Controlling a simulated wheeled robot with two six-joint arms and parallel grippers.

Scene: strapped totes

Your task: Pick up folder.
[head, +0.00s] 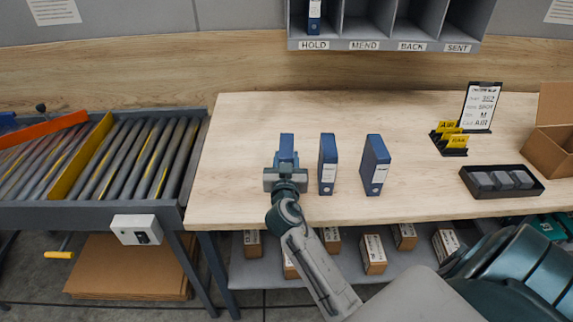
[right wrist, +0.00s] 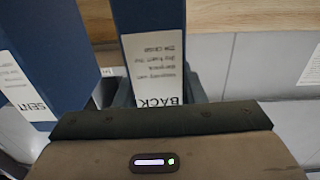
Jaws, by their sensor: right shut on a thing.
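Three blue folders stand upright on the wooden table: a left one (head: 287,144), a middle one (head: 328,164) and a right one (head: 375,165). My right gripper (head: 286,168) is at the left folder and shut on it, hiding its lower front. In the right wrist view the held folder (right wrist: 155,65) sits between the fingers, with a white label reading BACK. A neighbouring folder (right wrist: 45,50) labelled SENT stands beside it, apart from it. I cannot tell whether the held folder still touches the table. My left gripper is not in view.
A grey rack (head: 384,45) has slots marked HOLD, MEND, BACK and SENT; a blue folder (head: 314,16) is in HOLD. A roller conveyor (head: 150,160) is at left. A black tray (head: 520,192), yellow cards (head: 451,134) and an open box (head: 550,145) are at right.

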